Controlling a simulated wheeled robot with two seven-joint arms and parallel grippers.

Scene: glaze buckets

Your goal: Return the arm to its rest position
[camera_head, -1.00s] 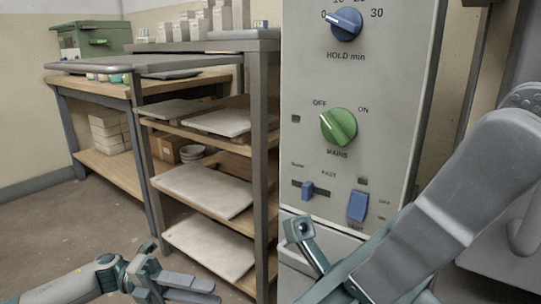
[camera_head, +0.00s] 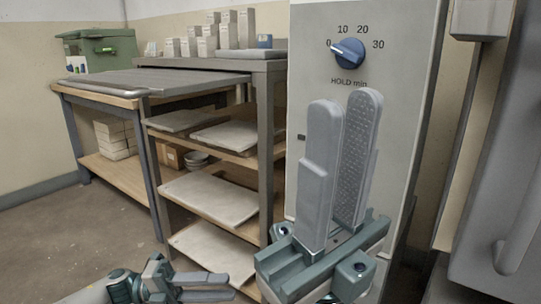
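My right gripper (camera_head: 346,100) stands upright in front of the grey control panel (camera_head: 400,130), fingers pointing up. Its two grey fingers are a little apart with nothing between them, and one textured inner pad shows. It hides the lower part of the panel, including the green MAINS knob. My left gripper (camera_head: 230,287) is low at the bottom edge, left of the right one, pointing right. Its fingers look slightly apart and empty. The blue HOLD min knob (camera_head: 347,53) shows above the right gripper, its pointer toward 0.
A metal rack (camera_head: 265,150) with pale boards on its shelves stands left of the panel. A workbench (camera_head: 100,98) with a green box (camera_head: 95,48) is behind it at the left. Grey equipment (camera_head: 505,170) stands at the right. Floor is clear at the lower left.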

